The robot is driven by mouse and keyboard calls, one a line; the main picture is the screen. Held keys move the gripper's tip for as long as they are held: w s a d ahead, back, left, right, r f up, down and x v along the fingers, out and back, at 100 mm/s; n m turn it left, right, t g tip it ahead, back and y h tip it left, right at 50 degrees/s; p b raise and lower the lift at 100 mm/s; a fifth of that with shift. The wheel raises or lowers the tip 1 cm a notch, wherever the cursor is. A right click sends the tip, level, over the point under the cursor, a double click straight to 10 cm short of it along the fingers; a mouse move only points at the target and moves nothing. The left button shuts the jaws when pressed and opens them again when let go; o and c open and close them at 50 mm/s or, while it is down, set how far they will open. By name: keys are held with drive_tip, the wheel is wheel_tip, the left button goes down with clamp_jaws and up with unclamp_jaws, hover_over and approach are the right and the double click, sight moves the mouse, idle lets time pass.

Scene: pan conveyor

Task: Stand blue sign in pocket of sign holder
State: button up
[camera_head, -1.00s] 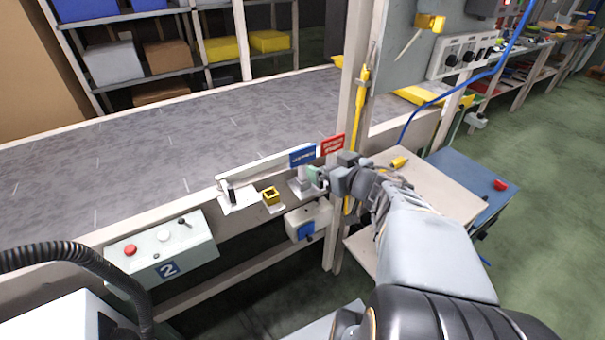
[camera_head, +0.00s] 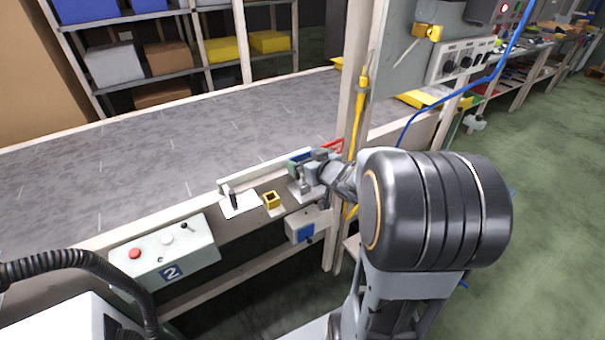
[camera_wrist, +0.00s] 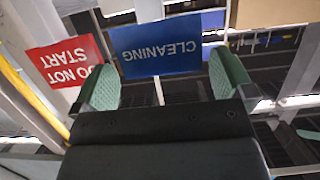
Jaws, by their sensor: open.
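The blue sign (camera_head: 297,156), marked CLEANING, stands at the conveyor's near edge, partly hidden by my gripper (camera_head: 310,172) in the head view. In the wrist view the blue sign (camera_wrist: 160,48) appears upside down, with its panel and thin pale stem between my gripper's two green pads (camera_wrist: 165,78). The pads are apart, with visible space on both sides of the stem. A small yellow square pocket (camera_head: 270,200), which looks like the sign holder, sits on the ledge left of the sign. Its opening faces up and looks empty.
A red DO NOT START sign (camera_wrist: 65,62) stands close beside the blue one; it is mostly hidden in the head view (camera_head: 333,146). A post (camera_head: 352,110) rises just to the right. The conveyor (camera_head: 130,150) is clear.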

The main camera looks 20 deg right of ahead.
drive_tip(key=shift+x, duration=1.5)
drive_tip(key=shift+c, duration=0.5)
drive_tip(key=c, duration=0.8)
drive_tip(key=shift+r, duration=0.1)
